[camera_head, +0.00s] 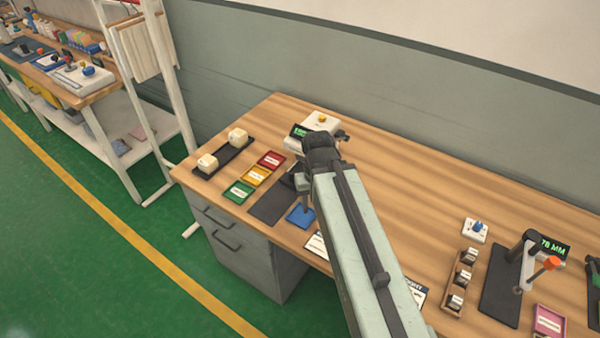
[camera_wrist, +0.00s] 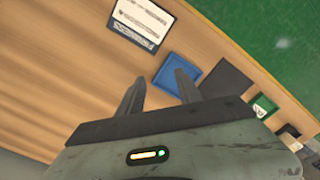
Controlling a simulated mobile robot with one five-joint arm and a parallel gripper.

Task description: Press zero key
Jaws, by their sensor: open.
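A white unit with a yellow button (camera_head: 321,119) stands at the back of the wooden bench, beside a small display with green digits (camera_head: 299,131). Another white unit with a blue button (camera_head: 474,230) stands farther right; I cannot read which of them is the zero key. My gripper (camera_wrist: 160,77) is open with nothing between its fingers, above the bench near a blue tray (camera_wrist: 178,72). In the head view, my arm reaches over the bench and hides part of the area beside the dark mat (camera_head: 268,204). The yellow-button unit is partly behind my wrist.
Red (camera_head: 271,159), yellow (camera_head: 256,175) and green (camera_head: 238,191) trays lie left of the mat. A black rack (camera_head: 222,160) holds two pale blocks. At right stand a gauge with an orange knob (camera_head: 552,263) and a rack of small blocks (camera_head: 461,282).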

